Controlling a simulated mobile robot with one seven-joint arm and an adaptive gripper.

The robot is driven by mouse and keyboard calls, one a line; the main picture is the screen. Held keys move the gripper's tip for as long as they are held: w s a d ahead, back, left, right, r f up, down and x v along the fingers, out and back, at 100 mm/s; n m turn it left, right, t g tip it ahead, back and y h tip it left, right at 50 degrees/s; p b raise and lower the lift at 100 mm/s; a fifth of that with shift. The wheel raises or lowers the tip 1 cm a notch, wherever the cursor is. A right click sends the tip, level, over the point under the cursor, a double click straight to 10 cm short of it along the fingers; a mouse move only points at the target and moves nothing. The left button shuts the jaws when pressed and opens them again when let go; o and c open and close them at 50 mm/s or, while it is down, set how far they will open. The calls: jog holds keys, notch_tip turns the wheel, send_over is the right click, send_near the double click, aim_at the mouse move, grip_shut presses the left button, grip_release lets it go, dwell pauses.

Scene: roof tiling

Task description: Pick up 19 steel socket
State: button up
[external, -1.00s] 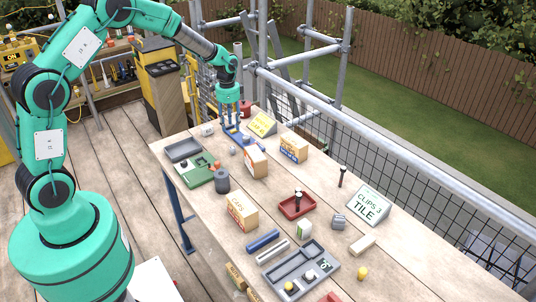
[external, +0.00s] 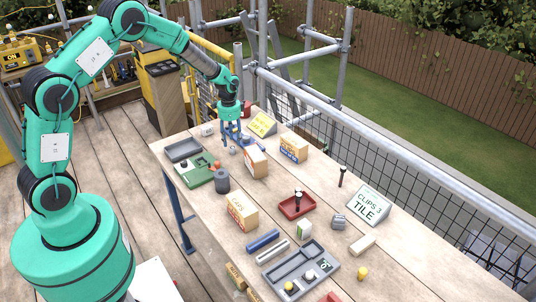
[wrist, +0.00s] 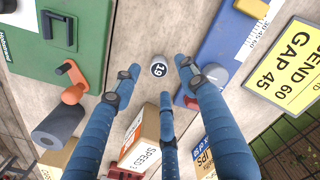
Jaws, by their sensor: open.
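The 19 steel socket (wrist: 158,67) is a small grey cylinder with a dark, white-rimmed end marked 19. It stands on the bare wooden table in the wrist view, between a green case and a blue tool. My gripper (wrist: 160,82) has its blue fingers spread around the socket with gaps to it; it is open and empty. In the external view my gripper (external: 231,142) points down near the far end of the table. A small grey object at its fingertips there looks like the socket (external: 232,150).
The green case (external: 200,177) with its red-orange handle is left of my gripper; the blue tool (wrist: 222,50) is close on the right. A Speed box (wrist: 143,140), a dark grey cylinder (wrist: 58,125) and a yellow sign (wrist: 293,65) stand nearby.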

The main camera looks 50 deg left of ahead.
aim_at(232, 147)
jog(key=shift+f, duration=0.2)
jog(key=shift+d+f+b, duration=0.15)
jog(key=shift+f+b, duration=0.4)
jog(key=shift+f, duration=1.95)
grip_shut()
